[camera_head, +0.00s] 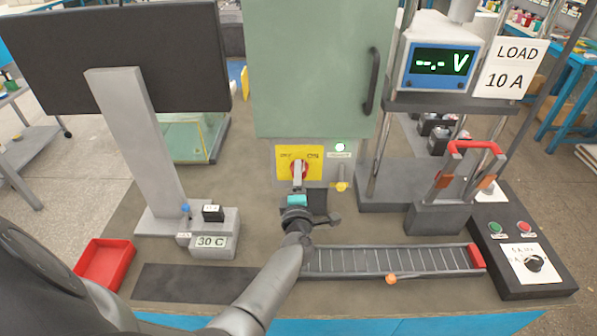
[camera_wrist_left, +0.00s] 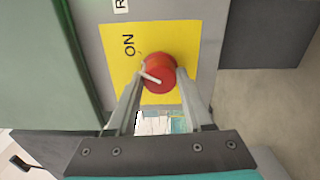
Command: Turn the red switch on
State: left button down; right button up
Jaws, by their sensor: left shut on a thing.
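The red rotary switch (camera_head: 304,170) sits on a yellow plate (camera_head: 283,153) on the front of the green cabinet, with lettering on its left and ON at the upper right. In the left wrist view, the red knob (camera_wrist_left: 160,65) lies between the fingertips, and a pale bar on it points left and slightly up. The ON lettering (camera_wrist_left: 128,44) shows beside it. My left gripper (camera_head: 298,184) is shut on the knob, reaching it from the front; it also shows in the wrist view (camera_wrist_left: 155,88). The other lettering is hidden by a finger there. My right gripper is not in view.
A small pale lamp (camera_head: 340,147) and a yellow fitting (camera_head: 341,186) are right of the plate. A meter (camera_head: 440,66) shows dashes. A device with a red handle (camera_head: 474,145) stands at right. A rack (camera_head: 390,262), red tray (camera_head: 103,265) and 30 C block (camera_head: 222,244) surround the arm.

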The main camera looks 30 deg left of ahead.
pick_arm(q)
jog(key=shift+m+p, duration=0.5)
jog(key=shift+m, duration=1.1)
jog(key=shift+c, duration=1.5)
grip_release()
jog(key=p+v, duration=0.5)
jog(key=v, duration=1)
jog(key=shift+d, duration=0.2)
